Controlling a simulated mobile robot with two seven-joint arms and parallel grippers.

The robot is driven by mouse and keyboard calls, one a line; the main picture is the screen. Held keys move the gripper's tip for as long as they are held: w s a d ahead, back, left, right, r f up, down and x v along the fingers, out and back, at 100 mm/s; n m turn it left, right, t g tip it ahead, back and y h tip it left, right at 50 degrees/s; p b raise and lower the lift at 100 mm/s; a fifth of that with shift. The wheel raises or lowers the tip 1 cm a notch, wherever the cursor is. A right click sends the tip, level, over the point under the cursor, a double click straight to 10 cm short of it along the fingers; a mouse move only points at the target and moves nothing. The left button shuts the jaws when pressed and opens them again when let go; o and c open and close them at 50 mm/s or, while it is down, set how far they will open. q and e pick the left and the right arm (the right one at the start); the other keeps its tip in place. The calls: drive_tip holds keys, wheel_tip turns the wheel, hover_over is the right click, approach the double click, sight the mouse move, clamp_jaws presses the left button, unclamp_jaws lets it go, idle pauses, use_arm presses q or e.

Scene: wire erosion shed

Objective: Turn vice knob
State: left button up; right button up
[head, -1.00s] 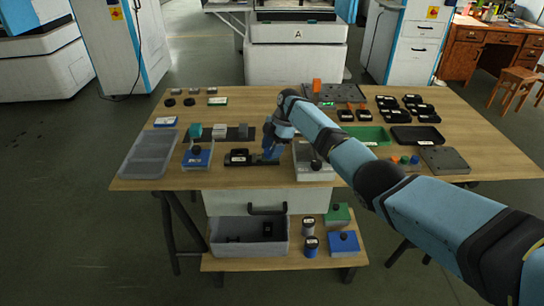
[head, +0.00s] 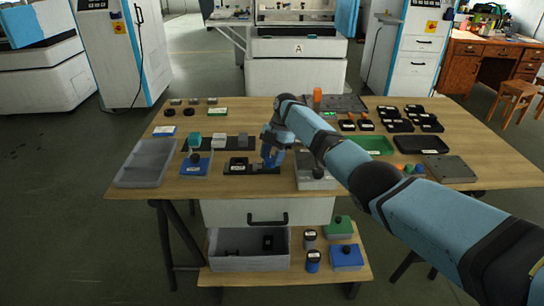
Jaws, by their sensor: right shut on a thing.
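The vice (head: 238,166) is a small black block with a white label on a dark base plate, near the front middle of the wooden table. My right gripper (head: 268,163) reaches down over the right end of the vice. It is shut on a part there that I take to be the vice knob. The fingers hide the knob, so its turn angle does not show. My left gripper is not in view.
A grey tray (head: 146,164) lies at the table's left end. A lower shelf (head: 216,278) holds several boxes.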

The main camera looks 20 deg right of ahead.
drive_tip(key=o, duration=0.9)
use_arm(q)
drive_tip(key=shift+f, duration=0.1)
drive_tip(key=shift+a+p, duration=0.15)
drive_tip(key=shift+p, duration=0.45)
use_arm(e)
drive_tip(key=v, duration=1.3)
drive_tip(key=shift+w+d+r, duration=0.1)
drive_tip(key=shift+r, duration=0.25)
